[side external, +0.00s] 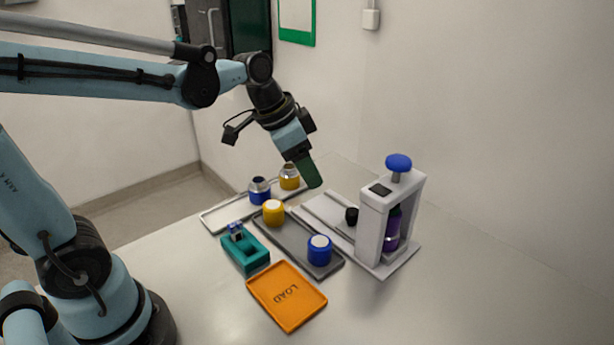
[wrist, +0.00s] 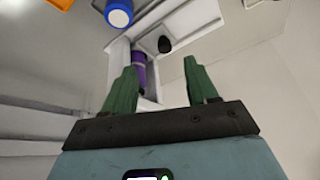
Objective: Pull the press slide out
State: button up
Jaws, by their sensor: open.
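The white press (side external: 372,225) with a blue top knob (side external: 399,162) stands at the right of the table in the side view. A purple cylinder (side external: 392,228) sits inside its frame; it also shows in the wrist view (wrist: 139,75). A black knob (side external: 351,215) sits low at the press's left opening, apparently on the press slide. It also shows in the wrist view (wrist: 165,44), beyond my fingertips. How far the slide is in cannot be told. My gripper (side external: 314,182) is tilted above and left of the press, open, empty and apart from the knob.
A grey tray (side external: 290,245) holds a yellow part (side external: 273,211) and a blue part (side external: 320,250). A pale tray (side external: 226,215) behind holds two metal-topped parts. A teal fixture (side external: 245,250) and an orange LOAD tray (side external: 287,296) stand in front. The right table is clear.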

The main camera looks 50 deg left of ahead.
aim_at(352, 211)
jog(key=w+f+m+g+h, duration=0.1)
jog(key=w+f+m, duration=0.1)
jog(key=w+m, duration=0.35)
jog(key=shift+n, duration=0.85)
jog(key=x, duration=1.2)
jog(key=shift+w+d+r, duration=0.1)
jog(key=shift+w+d, duration=0.1)
jog(key=shift+w, duration=0.1)
grip_shut()
